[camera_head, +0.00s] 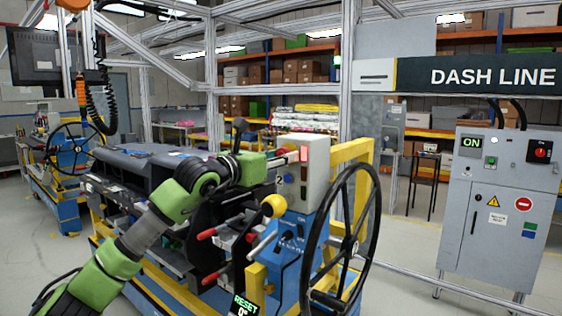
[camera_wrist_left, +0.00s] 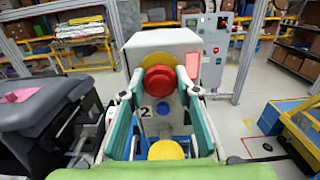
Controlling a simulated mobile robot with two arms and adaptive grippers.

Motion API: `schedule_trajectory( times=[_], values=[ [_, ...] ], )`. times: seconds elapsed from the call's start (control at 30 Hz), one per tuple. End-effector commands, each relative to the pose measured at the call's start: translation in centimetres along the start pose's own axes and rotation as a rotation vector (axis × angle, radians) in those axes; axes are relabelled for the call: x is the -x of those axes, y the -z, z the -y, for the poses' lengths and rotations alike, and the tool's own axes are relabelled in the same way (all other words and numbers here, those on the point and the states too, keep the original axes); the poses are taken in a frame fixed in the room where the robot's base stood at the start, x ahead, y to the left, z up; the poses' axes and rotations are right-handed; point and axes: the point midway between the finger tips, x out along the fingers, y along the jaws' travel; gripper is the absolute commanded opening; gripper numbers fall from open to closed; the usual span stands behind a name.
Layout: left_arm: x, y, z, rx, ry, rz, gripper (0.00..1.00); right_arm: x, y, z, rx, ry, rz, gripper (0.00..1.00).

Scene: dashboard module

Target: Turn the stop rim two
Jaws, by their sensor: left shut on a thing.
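The grey-white control box (camera_head: 309,165), marked with a 2, stands on top of the blue station. In the left wrist view, the box (camera_wrist_left: 160,42) faces me with a red round stop rim (camera_wrist_left: 172,96) on a yellow collar (camera_wrist_left: 158,60). My left gripper (camera_wrist_left: 168,84) is shut on the red rim, one finger on each side. My right gripper is not in view.
A large black handwheel (camera_head: 349,240) stands right of the box. A yellow ball knob (camera_head: 273,206) and red-tipped levers lie below my wrist. A dark dashboard module (camera_head: 140,166) sits to the left. A grey cabinet (camera_head: 500,205) stands at the right, with free floor before it.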

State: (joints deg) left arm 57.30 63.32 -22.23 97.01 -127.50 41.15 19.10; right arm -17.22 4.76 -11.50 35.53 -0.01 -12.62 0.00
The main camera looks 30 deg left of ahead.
Motion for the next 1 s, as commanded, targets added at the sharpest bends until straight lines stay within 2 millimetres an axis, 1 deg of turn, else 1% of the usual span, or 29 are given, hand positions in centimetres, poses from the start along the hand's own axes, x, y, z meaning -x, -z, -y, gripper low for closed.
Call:
schedule_trajectory(
  times=[0.03,0.1,0.3,0.5,0.7,1.0],
  values=[
    [0.0,0.3,0.1,-0.034,0.001,0.0,0.08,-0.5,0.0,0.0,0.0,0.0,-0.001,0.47],
    [0.0,0.3,0.0,-0.089,0.001,-0.001,0.08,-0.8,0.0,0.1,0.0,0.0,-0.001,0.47],
    [-0.1,0.2,0.0,-0.234,0.001,-0.002,0.08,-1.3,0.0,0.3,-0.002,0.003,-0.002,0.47],
    [-0.1,0.2,0.0,-0.344,0.001,-0.003,0.08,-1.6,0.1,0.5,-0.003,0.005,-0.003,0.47],
    [-0.1,0.2,0.0,-0.407,0.001,-0.005,0.08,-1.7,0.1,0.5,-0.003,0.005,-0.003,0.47],
    [-0.1,0.2,0.0,-0.428,0.001,-0.005,0.08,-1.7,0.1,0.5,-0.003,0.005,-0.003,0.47]
  ],
)
